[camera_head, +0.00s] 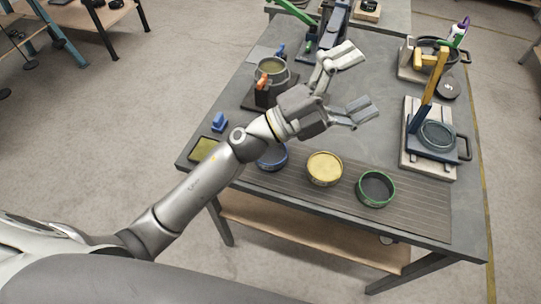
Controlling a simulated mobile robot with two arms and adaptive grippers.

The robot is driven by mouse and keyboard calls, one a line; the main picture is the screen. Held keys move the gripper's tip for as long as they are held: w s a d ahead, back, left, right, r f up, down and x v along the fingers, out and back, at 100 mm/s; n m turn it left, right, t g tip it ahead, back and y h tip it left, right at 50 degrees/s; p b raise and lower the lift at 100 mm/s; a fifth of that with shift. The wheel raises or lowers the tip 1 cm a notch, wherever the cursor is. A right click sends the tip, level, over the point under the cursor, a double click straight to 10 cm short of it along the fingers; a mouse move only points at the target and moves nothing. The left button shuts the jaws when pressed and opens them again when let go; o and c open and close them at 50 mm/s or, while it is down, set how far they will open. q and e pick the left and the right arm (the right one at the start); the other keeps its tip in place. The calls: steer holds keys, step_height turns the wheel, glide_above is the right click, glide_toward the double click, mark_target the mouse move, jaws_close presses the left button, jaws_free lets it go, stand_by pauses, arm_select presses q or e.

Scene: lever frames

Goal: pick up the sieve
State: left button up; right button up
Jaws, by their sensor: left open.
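Three round shallow vessels stand in a row on the ribbed dark mat (420,201) at the table's near edge. One is blue-rimmed (272,158) and partly hidden by my left arm, one is yellow (324,168), and one is dark with a green rim (376,188). I cannot tell for sure which of them is the sieve; no mesh is clear at this size. My left gripper (360,82) is over the middle of the table, beyond the row, with its two fingers spread wide and nothing between them. My right gripper is out of view.
A lever frame with a yellow upright (433,82) stands on a pale base at the right. Another stands at the far right corner (415,60). A round pot (270,70) on a stand is behind my left arm. A blue-and-grey frame (328,30) is at the back.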

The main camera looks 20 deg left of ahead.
arm_select(q)
steer(key=s+d+f+m+g, duration=0.4)
steer(key=d+f+m+g, duration=0.1)
steer(key=m+g, duration=0.45)
steer(key=m+g+y, duration=0.3)
steer(key=y, duration=1.6)
glide_above(270, 157)
step_height(270, 157, down, 15)
steer(key=shift+n, duration=0.35)
steer(key=f, duration=0.1)
steer(key=f+p, duration=0.1)
steer(key=f, duration=0.3)
steer(key=shift+s+a, duration=0.15)
steer(key=shift+s, duration=0.1)
steer(key=f+p, duration=0.2)
steer(key=f, duration=0.3)
steer(key=shift+w+d+f+p, duration=0.2)
steer(key=shift+d+p, duration=0.05)
steer(key=shift+p, duration=0.15)
steer(key=shift+f, duration=0.15)
steer(key=c, duration=1.1)
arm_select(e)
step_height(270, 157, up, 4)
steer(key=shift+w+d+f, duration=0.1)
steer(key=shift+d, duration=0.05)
arm_select(q)
steer(key=shift+o, duration=0.2)
steer(key=shift+w, duration=0.1)
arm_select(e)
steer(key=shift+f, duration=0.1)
